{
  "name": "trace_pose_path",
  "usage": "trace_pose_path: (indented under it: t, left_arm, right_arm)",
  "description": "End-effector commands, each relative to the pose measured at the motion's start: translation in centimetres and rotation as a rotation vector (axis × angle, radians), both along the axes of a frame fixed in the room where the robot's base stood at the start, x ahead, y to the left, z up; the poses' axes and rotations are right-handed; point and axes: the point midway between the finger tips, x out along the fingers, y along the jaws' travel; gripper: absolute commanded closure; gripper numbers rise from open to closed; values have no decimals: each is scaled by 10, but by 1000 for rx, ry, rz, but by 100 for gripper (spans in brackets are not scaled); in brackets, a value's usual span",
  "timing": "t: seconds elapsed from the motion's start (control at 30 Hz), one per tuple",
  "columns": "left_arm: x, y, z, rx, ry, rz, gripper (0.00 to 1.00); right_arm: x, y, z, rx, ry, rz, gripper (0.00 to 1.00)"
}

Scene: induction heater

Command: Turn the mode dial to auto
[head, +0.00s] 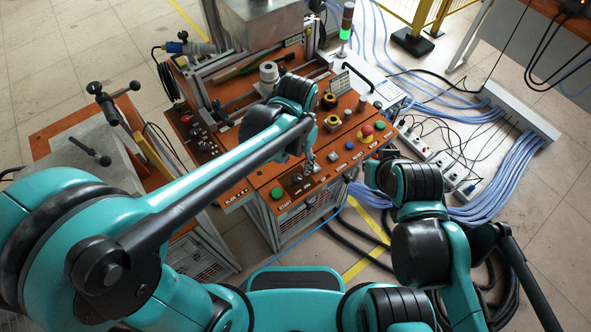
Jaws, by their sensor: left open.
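The orange control panel (327,179) of the heater carries a row of buttons and small knobs along its front edge. My left gripper (310,167) hangs over this panel, pointing down, with its small grey fingers open and close above the front row. A small dark knob (297,179) sits just left of and below the fingertips. The labels are too small to read, so I cannot tell which knob is the mode dial or where it points. Contact between fingers and panel cannot be made out. My right arm is folded at the right, and its gripper does not show.
A green START button (277,193) is left of the fingers. A red emergency stop (367,130) is to the right. A grey cylinder (269,72) and a lit signal tower (346,25) stand further back. Blue hoses (515,165) and black cables lie on the floor at right.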

Motion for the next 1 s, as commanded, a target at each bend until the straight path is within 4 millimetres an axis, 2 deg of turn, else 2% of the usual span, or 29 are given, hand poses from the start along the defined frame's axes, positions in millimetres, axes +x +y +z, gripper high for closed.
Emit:
trace_pose_path:
  t: [0.4,0.5,0.87,0.97,1.0]
  left_arm:
    - [0,-1,-62,2,3,-1,52]
    - [0,-1,-72,1,2,-1,52]
    - [0,-1,-77,1,2,-1,52]
    - [0,-1,-77,1,2,-1,76]
    - [0,-1,-77,1,2,-1,87]
  right_arm:
    - [0,0,-23,0,0,0,100]
    - [0,0,-26,0,0,0,100]
    - [0,0,-27,0,0,0,100]
    - [0,0,-27,0,0,0,100]
    - [0,0,-27,0,0,0,100]
